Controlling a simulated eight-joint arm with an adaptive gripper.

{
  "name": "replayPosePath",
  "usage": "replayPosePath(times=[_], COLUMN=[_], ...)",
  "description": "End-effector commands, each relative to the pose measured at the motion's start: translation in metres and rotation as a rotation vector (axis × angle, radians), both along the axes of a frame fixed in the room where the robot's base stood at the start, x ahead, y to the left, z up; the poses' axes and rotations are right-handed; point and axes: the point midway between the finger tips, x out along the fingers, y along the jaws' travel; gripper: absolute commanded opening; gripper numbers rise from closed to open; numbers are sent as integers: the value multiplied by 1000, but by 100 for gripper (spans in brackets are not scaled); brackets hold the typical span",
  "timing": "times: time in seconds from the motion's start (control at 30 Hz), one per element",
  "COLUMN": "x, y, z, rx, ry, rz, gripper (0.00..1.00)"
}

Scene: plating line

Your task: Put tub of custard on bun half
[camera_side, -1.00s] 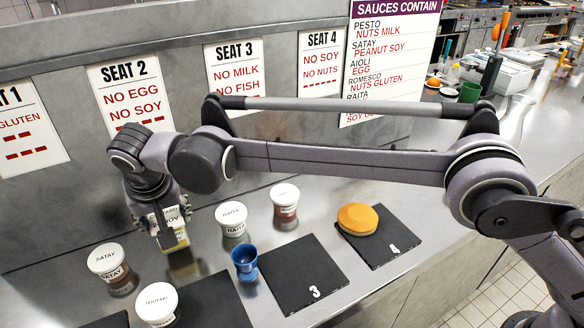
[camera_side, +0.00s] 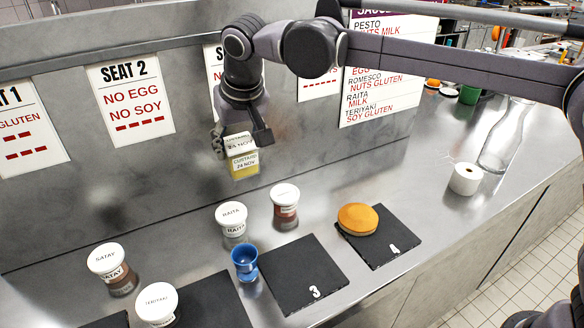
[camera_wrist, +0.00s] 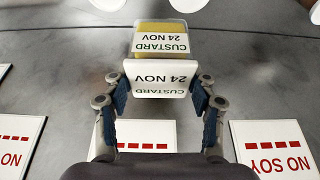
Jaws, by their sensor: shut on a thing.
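The tub of custard (camera_side: 244,163) is a small yellow tub with a white lid and a label reading 24 NOV. My gripper (camera_side: 242,138) is shut on it and holds it in the air above the back of the counter, left of the bun half. The tub also shows in the wrist view (camera_wrist: 160,45), with its lid between the fingers of my gripper (camera_wrist: 161,90). The bun half (camera_side: 357,218) is orange-brown and round. It sits on the black slate marked 4 (camera_side: 398,243), well to the right of and below the tub.
A raita tub (camera_side: 231,220) and a red-brown tub (camera_side: 285,200) stand below my gripper. A blue cup (camera_side: 245,262) stands left of the empty slate marked 3 (camera_side: 305,272). Satay (camera_side: 107,265) and teriyaki (camera_side: 157,303) tubs stand left.

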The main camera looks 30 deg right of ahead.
Motion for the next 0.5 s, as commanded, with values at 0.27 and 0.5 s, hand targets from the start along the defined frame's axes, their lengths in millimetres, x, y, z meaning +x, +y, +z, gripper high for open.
replayPosePath(times=[0.27,0.5], x=[-21,-57], y=[-110,-190], z=[27,37], rx=[0,3], ry=[14,16], rz=[-5,-3], gripper=[19,19])
